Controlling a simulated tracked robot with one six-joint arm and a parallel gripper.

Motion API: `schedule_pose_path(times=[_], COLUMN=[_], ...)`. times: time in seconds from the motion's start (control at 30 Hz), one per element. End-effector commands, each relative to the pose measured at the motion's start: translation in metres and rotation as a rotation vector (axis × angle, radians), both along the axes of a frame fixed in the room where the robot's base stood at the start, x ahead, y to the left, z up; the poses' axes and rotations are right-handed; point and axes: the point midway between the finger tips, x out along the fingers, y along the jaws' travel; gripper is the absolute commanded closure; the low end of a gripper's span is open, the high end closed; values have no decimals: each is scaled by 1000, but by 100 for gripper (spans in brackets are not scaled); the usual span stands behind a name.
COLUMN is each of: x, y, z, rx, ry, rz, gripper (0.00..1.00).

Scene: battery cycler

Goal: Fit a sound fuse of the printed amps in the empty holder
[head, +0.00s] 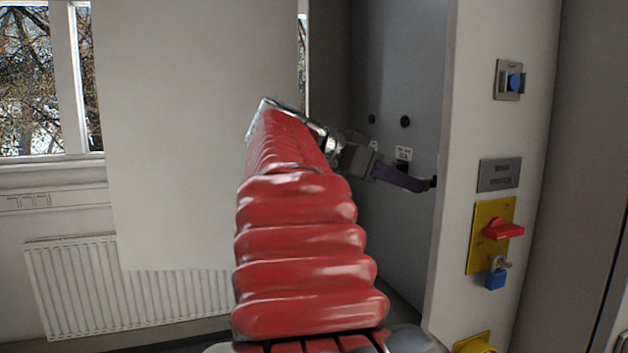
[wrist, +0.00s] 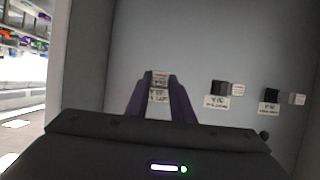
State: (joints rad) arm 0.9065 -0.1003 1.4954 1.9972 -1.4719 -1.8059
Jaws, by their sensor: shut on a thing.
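My gripper (wrist: 161,84) is inside the open cabinet, its purple fingers pointing at the grey back panel. In the wrist view the fingers are shut on a small pale piece (wrist: 160,77), apparently the fuse, with a printed label (wrist: 158,96) showing between them. I cannot tell whether the piece touches the panel or sits in a holder. To the right are two dark holders, one nearer (wrist: 219,88) and one farther (wrist: 271,95), each with a pale block beside it and a printed label below. The print is too small to read. In the head view my gripper (head: 431,184) reaches the cabinet's right edge.
The cabinet's white front frame (head: 460,130) stands right of my gripper. It carries a red switch handle (head: 503,229) on a yellow plate and a blue padlock (head: 495,279). A radiator (head: 130,285) is at the left. A bright room with shelves shows left in the wrist view.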

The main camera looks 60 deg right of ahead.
Motion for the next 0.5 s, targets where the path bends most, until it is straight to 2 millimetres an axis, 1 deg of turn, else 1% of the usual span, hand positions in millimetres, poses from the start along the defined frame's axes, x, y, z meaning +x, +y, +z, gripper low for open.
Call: schedule_pose_path(times=[0.5], x=[-2], y=[-2], z=[0], rx=[0], ry=[0], rz=[-1], gripper=[98])
